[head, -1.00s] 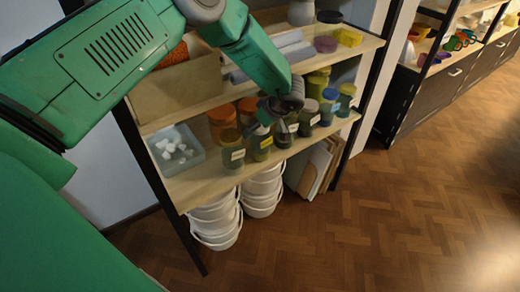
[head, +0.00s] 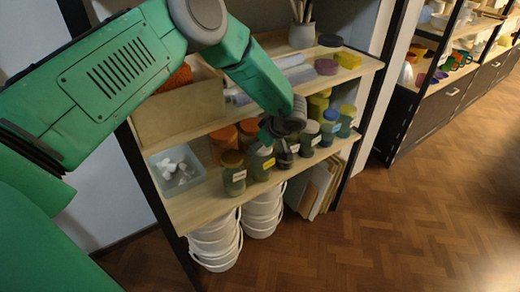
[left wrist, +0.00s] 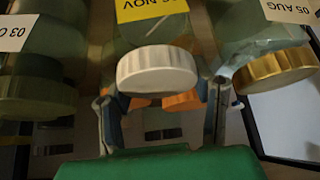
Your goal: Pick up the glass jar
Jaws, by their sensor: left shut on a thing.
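A glass jar with a pale lid and a yellow label (head: 262,163) stands in the front row of jars on the middle shelf. In the left wrist view its white lid (left wrist: 157,70) sits between my two fingers, with the yellow label behind it. My left gripper (head: 272,134) is shut on this jar, reaching in from above. A gold-lidded jar (left wrist: 275,70) and an olive-lidded jar (left wrist: 38,88) stand close on either side. The gripper partly hides the jars behind it. My right gripper is out of view.
The shelf (head: 203,208) also holds a clear tray of white pieces (head: 177,170) and orange-lidded jars (head: 223,141). White buckets (head: 216,240) stand below. The wooden floor (head: 400,230) at right is clear.

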